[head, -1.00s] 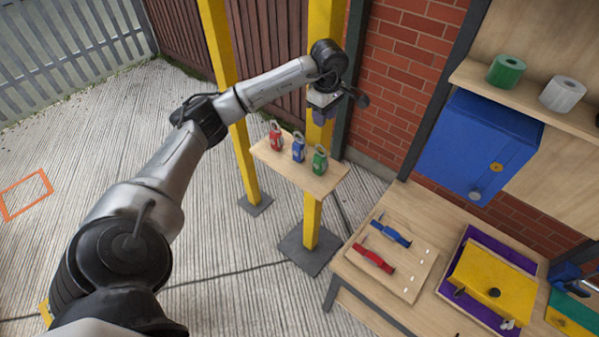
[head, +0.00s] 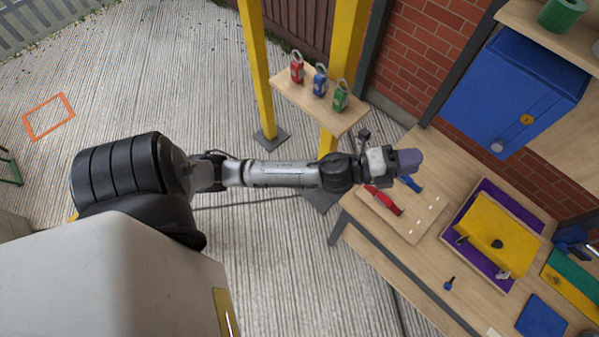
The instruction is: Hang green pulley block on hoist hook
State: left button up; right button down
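The green pulley block (head: 341,98) stands upright on a small wooden shelf (head: 300,101) fixed to the yellow posts. It is the rightmost in a row, beside a blue block (head: 320,82) and a red block (head: 297,69), each with a metal ring on top. My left gripper (head: 414,161) is to the right of and nearer than the shelf, apart from the green block, above the workbench's left end in the picture. Its fingers are not clear enough to tell open from shut. My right gripper is out of view. I see no hoist hook.
The wooden workbench (head: 405,277) holds a board with red pliers (head: 383,200) and a blue tool (head: 411,183), partly behind my gripper, and a purple tray with a yellow part (head: 495,238). A blue cabinet (head: 515,92) hangs on the brick wall. The yellow posts (head: 255,70) flank the shelf.

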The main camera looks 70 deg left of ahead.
pick_arm(q)
jog(key=s+a+f+n+g+y, duration=0.1)
jog(key=s+f+n+g+y, duration=0.6)
jog(key=s+f+n+g, duration=0.7)
jog(key=s+d+f+n+g+h, duration=0.1)
jog(key=s+n, duration=0.1)
jog(key=s, duration=0.4)
jog(key=s+d+f+n+g+h+p, duration=0.1)
jog(key=s+d+n, duration=0.1)
jog(key=s, duration=0.5)
jog(key=shift+s+f+n, duration=0.2)
jog(key=shift+f+n, duration=0.2)
jog(key=shift+n, duration=0.2)
jog(key=shift+o, duration=0.5)
notch_tip(320, 180, up, 22)
jog(key=p, duration=2.1)
jog(key=shift+f+p, duration=0.25)
jog(key=shift+p, duration=0.05)
jog(key=shift+o, duration=0.6)
jog(key=shift+w+r, duration=0.1)
jog(key=shift+r, duration=0.1)
jog(key=shift+o, duration=0.8)
jog(key=o, duration=0.5)
jog(key=shift+f, duration=0.15)
